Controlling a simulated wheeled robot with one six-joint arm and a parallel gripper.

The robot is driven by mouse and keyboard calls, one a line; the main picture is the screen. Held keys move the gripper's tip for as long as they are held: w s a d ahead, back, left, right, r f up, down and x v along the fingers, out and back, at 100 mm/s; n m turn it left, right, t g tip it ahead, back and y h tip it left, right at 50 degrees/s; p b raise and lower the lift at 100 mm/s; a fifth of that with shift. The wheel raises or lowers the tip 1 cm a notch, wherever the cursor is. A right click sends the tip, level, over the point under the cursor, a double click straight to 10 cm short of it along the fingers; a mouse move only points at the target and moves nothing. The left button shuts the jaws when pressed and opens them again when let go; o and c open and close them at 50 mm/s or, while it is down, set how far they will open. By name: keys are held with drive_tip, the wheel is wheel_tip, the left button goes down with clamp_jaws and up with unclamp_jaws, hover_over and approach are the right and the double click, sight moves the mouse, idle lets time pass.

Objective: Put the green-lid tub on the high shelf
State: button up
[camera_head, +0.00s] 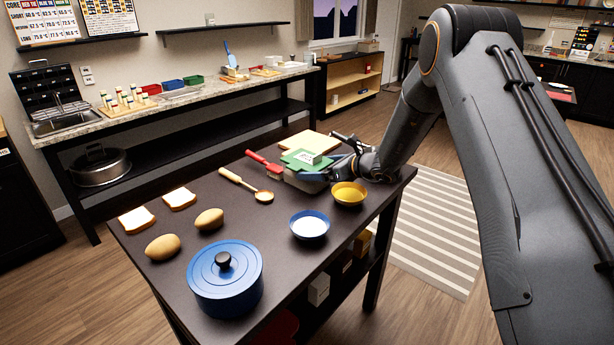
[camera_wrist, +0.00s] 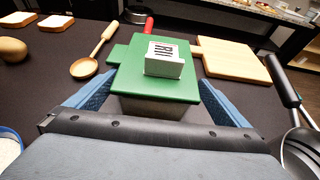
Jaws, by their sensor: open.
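The green-lid tub (camera_head: 292,160) stands upright on the dark table, near its far right end. In the wrist view the tub (camera_wrist: 150,95) is straight ahead, with a small white box (camera_wrist: 164,57) with black markings on its lid. My gripper (camera_wrist: 155,92) is open, with one blue finger on each side of the tub; whether they touch it I cannot tell. In the head view my gripper (camera_head: 312,176) is low at the tub and partly hidden by my wrist. Black wall shelves hang at the back: one nearly bare (camera_head: 225,28), one (camera_head: 75,41) with charts above.
A cutting board (camera_head: 308,139) lies behind the tub, and a red-handled tool (camera_head: 262,162) beside it. A yellow bowl (camera_head: 348,193), blue bowl (camera_head: 309,225), wooden spoon (camera_head: 248,187) and blue pot (camera_head: 225,280) share the table. A dark pan (camera_wrist: 301,150) is close right of my gripper.

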drive_tip(key=shift+s+p+x, duration=0.25)
drive_tip(key=shift+p+x, duration=0.95)
drive_tip(key=shift+x, duration=1.2)
drive_tip(key=shift+a+f, duration=0.1)
drive_tip(key=shift+a, duration=0.05)
drive_tip(key=c, duration=1.3)
drive_tip(key=shift+w, duration=0.1)
drive_tip(key=c, duration=0.3)
drive_tip(key=shift+r, duration=0.25)
drive_tip(key=shift+c, duration=0.2)
